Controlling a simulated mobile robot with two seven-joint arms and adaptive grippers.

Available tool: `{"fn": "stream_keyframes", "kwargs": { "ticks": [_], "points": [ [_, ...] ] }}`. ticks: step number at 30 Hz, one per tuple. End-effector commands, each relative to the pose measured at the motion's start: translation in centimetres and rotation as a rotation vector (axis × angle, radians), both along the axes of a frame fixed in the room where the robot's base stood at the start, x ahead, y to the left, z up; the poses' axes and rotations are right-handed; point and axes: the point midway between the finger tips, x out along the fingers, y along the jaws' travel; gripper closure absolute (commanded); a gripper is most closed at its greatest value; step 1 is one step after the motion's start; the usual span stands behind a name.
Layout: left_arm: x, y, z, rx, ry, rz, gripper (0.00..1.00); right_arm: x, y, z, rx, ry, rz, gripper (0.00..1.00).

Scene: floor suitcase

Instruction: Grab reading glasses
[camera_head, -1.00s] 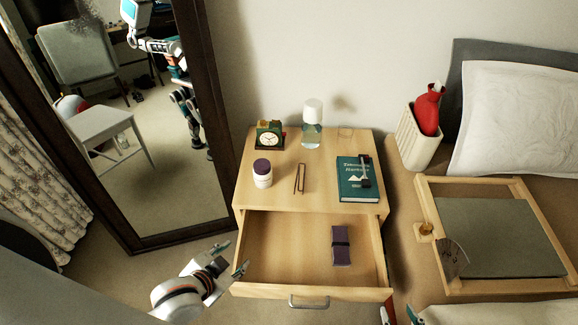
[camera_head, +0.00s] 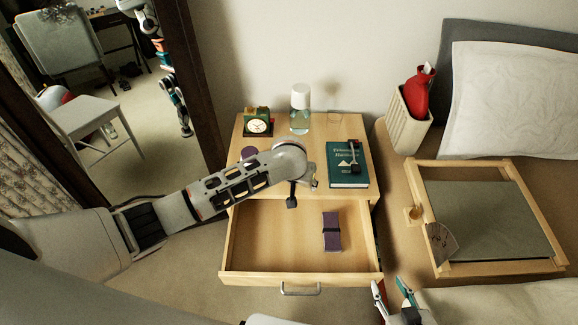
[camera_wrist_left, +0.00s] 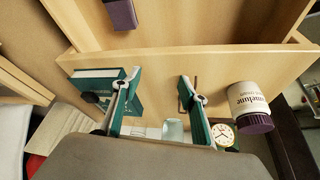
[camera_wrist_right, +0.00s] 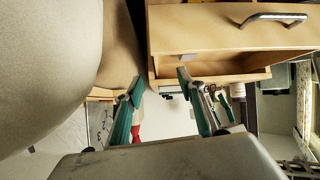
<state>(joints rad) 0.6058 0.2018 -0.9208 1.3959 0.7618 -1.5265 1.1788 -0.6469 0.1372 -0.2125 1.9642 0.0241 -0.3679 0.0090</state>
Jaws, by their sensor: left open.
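The reading glasses, a thin brown folded frame, lie on the nightstand top (camera_head: 225,188). In the head view now my left arm covers them. In the left wrist view a thin part of the glasses (camera_wrist_left: 196,82) shows right at one finger; whether it touches cannot be told. My left gripper (camera_wrist_left: 160,75) is open above the nightstand top, between the book and the white jar, with nothing held. In the head view its fingers are mostly hidden. My right gripper (camera_head: 389,284) is open and empty at the right front of the drawer; it also shows in the right wrist view (camera_wrist_right: 160,78).
A green book (camera_head: 346,178) with a dark item on it lies right of my left gripper. The open drawer (camera_head: 280,245) holds a purple pouch (camera_head: 331,231). The bed is right.

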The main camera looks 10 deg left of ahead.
Motion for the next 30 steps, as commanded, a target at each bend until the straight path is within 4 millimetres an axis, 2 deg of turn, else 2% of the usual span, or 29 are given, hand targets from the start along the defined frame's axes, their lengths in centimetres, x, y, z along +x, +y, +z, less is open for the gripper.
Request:
{"fn": "stream_keyframes", "kwargs": {
  "ticks": [1, 6, 11, 22, 25, 30],
  "points": [
    [1.9, 1.1, 0.6, 0.014, 0.002, 0.049, 0.57, 0.0, 0.0, 0.0, 0.000, -0.001, 0.001, 0.61],
    [5.7, 4.0, 1.7, 0.030, 0.019, 0.204, 0.57, 0.0, -0.1, 0.0, -0.001, -0.001, 0.001, 0.61],
    [7.1, 5.4, 2.2, 0.034, 0.023, 0.275, 0.57, 0.0, -0.1, -0.1, -0.002, 0.001, 0.001, 0.61],
    [8.5, 5.8, -1.2, 0.034, 0.025, 0.281, 0.57, -0.5, -0.4, -2.3, -0.021, 0.015, 0.005, 0.61],
    [9.1, 6.1, -2.7, 0.035, 0.026, 0.281, 0.57, -0.6, -0.6, -3.2, -0.030, 0.017, 0.006, 0.61],
    [9.9, 6.2, -4.7, 0.033, 0.027, 0.281, 0.57, 0.0, -1.1, -3.5, -0.045, 0.004, 0.006, 0.61]
  ]
}}
